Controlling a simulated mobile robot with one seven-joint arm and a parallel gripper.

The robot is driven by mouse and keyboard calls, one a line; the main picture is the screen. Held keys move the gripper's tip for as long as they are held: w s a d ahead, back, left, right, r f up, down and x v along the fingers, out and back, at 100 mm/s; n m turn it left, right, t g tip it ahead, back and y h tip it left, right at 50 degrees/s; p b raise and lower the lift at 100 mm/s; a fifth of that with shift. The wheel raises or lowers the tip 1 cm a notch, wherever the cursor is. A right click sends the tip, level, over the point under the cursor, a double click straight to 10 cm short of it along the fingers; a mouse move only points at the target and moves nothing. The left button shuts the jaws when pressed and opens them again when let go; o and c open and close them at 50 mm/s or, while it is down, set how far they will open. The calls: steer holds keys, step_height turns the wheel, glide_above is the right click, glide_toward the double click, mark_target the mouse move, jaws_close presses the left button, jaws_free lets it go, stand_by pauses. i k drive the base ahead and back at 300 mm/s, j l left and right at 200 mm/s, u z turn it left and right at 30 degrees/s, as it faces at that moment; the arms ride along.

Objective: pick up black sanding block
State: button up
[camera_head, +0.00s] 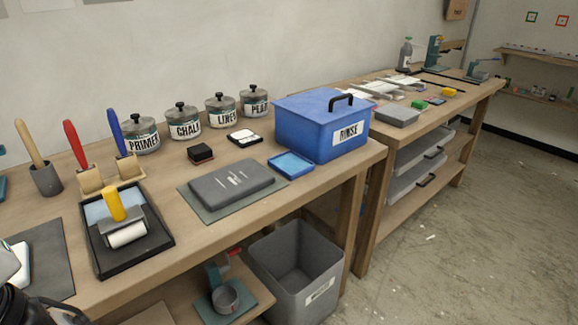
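The black sanding block (200,152) is a small dark block with a reddish-brown underside. It lies flat on the wooden workbench (232,226), behind the dark grey slab and in front of the labelled jars. Nothing covers it. Dark parts that look like my gripper (38,306) show at the bottom left corner, cut off by the picture edge. They are well to the left and front of the block, apart from it. The fingertips cannot be made out.
Near the block are a dark slab (231,184) on a mat, a white-topped pad (244,137), a blue tray (291,165) and a blue RINSE box (316,124). Several jars (183,121) stand behind. A roller tray (127,232) and upright brushes (83,155) are left.

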mark_target(201, 153)
steer(key=u, duration=0.25)
steer(key=i+l+u, duration=0.1)
steer(key=l+u, duration=0.95)
steer(key=l, duration=1.75)
steer(key=i, duration=1.05)
